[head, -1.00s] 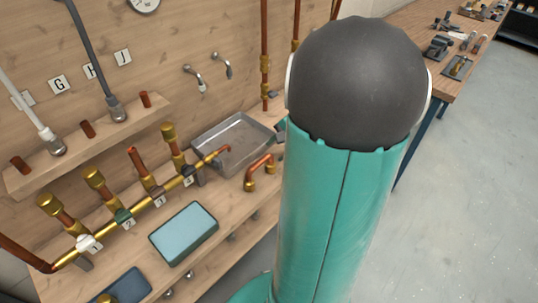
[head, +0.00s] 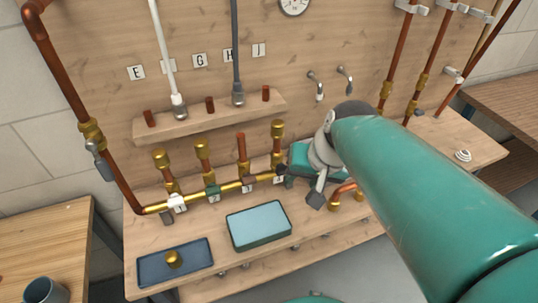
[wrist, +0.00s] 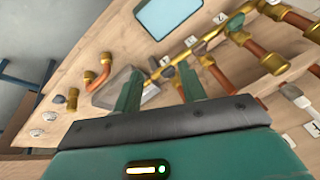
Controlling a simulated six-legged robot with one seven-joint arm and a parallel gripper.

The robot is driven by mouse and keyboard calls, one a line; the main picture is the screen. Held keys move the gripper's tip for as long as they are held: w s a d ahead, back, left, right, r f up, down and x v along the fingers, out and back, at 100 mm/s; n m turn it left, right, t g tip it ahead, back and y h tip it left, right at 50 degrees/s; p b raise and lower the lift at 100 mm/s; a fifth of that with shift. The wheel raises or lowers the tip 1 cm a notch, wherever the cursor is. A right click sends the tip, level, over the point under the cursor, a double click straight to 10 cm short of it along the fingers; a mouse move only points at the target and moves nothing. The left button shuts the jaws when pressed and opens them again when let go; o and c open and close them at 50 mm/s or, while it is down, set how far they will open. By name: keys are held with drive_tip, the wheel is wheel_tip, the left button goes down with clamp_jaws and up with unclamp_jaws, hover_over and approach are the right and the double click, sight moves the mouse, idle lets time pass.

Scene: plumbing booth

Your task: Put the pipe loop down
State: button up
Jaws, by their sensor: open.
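The pipe loop, a copper U-bend with brass ends (head: 346,189), rests on the wooden bench, right of the brass manifold (head: 225,190). My arm covers part of it in the head view. My gripper (head: 299,186) is open and empty over the bench near the right end of the manifold. In the wrist view its two teal fingers (wrist: 160,80) are spread, with nothing held between them.
A blue sponge-like block (head: 258,224) and a dark blue tray (head: 174,262) with a brass fitting lie at the bench front. Taps (head: 345,80) and upright copper pipes (head: 398,60) are on the wall.

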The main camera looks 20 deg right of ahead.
drive_tip(key=s+a+r+n+t+h, duration=0.1)
drive_tip(key=s+a+r+n, duration=0.1)
drive_tip(key=s+a+n, duration=0.1)
drive_tip(key=a+n, duration=0.1)
drive_tip(key=a, duration=0.1)
drive_tip(key=shift+s+a+r+n, duration=0.3)
drive_tip(key=shift+s+r, duration=0.05)
drive_tip(key=shift+s, duration=0.05)
drive_tip(key=shift+a, duration=0.1)
idle(0.8)
